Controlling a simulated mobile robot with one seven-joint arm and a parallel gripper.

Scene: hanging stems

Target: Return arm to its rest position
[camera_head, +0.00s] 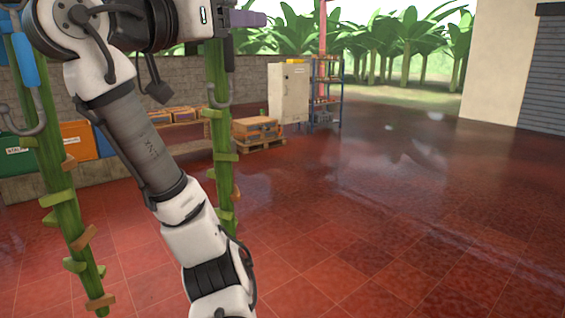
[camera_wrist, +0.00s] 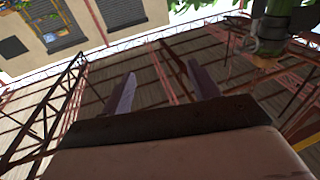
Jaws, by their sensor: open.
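My arm crosses the left half of the head view and its end is raised at the top. My gripper (camera_wrist: 163,88) is open, with two purple fingers apart and nothing between them in the wrist view. The purple fingers also show at the top of the head view (camera_head: 248,18), pointing right. Two green hanging stems with cut stubs flank my arm in the head view: a left stem (camera_head: 66,215) and a right stem (camera_head: 221,130). My arm hides part of them. The wrist view faces up toward roof beams, with a blurred dark green thing at upper right.
A white cabinet (camera_head: 289,95) and a blue shelf rack (camera_head: 327,95) stand at the back. A wooden crate on a pallet (camera_head: 258,143) is before them. The red tiled floor (camera_head: 400,220) at right is clear.

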